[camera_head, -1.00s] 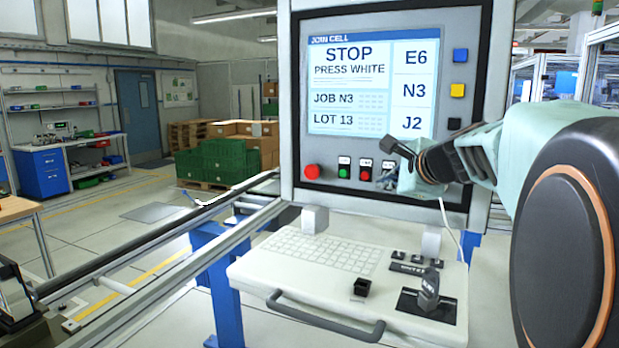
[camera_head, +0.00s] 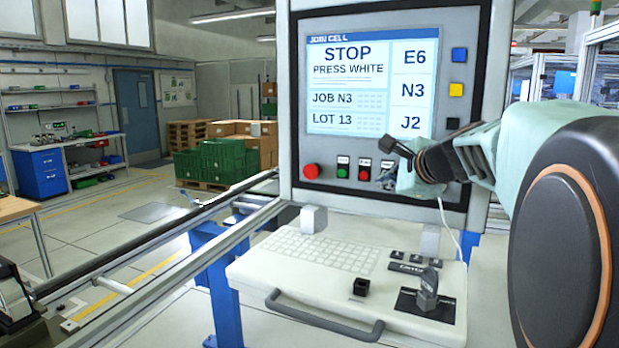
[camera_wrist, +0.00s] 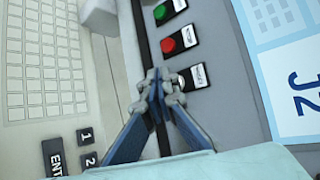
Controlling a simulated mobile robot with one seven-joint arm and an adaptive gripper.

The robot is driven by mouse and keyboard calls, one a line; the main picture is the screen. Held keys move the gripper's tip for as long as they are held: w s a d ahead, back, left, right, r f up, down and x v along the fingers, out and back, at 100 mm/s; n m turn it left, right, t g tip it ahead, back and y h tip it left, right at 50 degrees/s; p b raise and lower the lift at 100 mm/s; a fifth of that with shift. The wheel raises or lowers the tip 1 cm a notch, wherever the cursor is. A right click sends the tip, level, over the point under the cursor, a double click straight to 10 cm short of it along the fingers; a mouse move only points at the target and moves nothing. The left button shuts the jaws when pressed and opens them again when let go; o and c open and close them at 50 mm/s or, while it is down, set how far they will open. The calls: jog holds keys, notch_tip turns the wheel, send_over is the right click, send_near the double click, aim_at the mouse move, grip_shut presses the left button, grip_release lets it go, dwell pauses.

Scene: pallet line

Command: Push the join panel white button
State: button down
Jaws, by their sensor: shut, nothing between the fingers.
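The join panel (camera_head: 300,100) is a light grey upright cabinet with a lit screen (camera_head: 347,85) reading "STOP PRESS WHITE". Below the screen is a row of small labelled buttons: a green one (camera_head: 343,173), a red one (camera_head: 364,175), then a third position at the right behind my fingers. My gripper (camera_head: 387,178) is shut and empty in front of that third position. In the wrist view, my fingertips (camera_wrist: 160,86) meet beside the third label (camera_wrist: 199,75).
A large red button (camera_head: 311,172) sits left of the row. Blue (camera_head: 460,55), yellow (camera_head: 456,90) and black (camera_head: 453,124) buttons line the screen's right side. A keyboard shelf (camera_head: 250,270) with a joystick (camera_head: 428,289) and front handle juts out below. Rails run at left.

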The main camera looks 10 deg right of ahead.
jog(key=shift+d, duration=0.1)
jog(key=shift+w+d, duration=0.15)
jog(key=shift+w, duration=0.15)
jog(key=shift+w+d, duration=0.35)
jog(key=shift+w, duration=0.05)
dwell(0.9)
jog(key=shift+s, duration=0.1)
jog(key=shift+s+a, duration=0.55)
jog(key=shift+s, duration=0.05)
jog(key=shift+s+a+b, duration=0.3)
jog(key=shift+s+a, duration=0.45)
jog(key=shift+s, duration=0.3)
jog(key=shift+s+a+b, duration=0.3)
jog(key=shift+s+a, duration=0.45)
jog(key=shift+s, duration=0.25)
jog(key=shift+r, duration=0.1)
